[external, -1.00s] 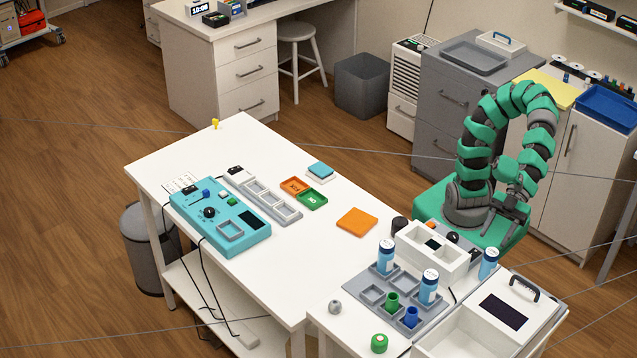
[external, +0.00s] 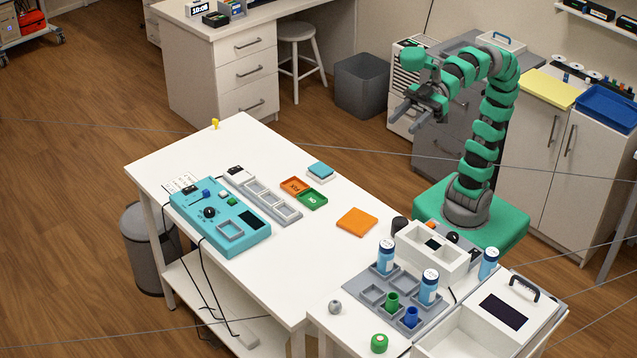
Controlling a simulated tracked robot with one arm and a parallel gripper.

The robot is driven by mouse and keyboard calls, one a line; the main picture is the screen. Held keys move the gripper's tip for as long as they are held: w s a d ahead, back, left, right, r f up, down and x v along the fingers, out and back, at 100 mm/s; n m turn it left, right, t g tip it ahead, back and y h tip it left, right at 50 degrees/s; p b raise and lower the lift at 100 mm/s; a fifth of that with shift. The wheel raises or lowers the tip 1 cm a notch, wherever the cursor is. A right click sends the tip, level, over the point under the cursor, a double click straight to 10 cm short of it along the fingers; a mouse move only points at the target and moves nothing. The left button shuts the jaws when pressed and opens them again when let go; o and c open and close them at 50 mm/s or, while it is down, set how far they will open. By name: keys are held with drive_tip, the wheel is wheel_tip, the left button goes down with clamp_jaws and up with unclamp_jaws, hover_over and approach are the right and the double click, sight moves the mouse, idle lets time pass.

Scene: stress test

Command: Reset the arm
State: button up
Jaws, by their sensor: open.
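My gripper (external: 402,118) is in the external view, raised in the air behind the white table's back right side. Its two grey fingers point left and slightly down, apart and with nothing between them. My green and black arm stands upright from its green base, bends at the top and reaches left. The gripper appears clear of everything around it.
A grey rack (external: 377,314) holds blue-labelled bottles. Grey drawers (external: 440,158) stand behind my arm.

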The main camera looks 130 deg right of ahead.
drive_tip(key=shift+t+h, duration=0.3)
drive_tip(key=shift+h, duration=0.1)
drive_tip(key=d+r, duration=0.2)
drive_tip(key=d, duration=0.1)
drive_tip(key=d+r, duration=0.1)
drive_tip(key=shift+s+d+r, duration=0.1)
drive_tip(key=shift+s+d, duration=0.25)
drive_tip(key=shift+s, duration=0.05)
drive_tip(key=shift+r, duration=0.1)
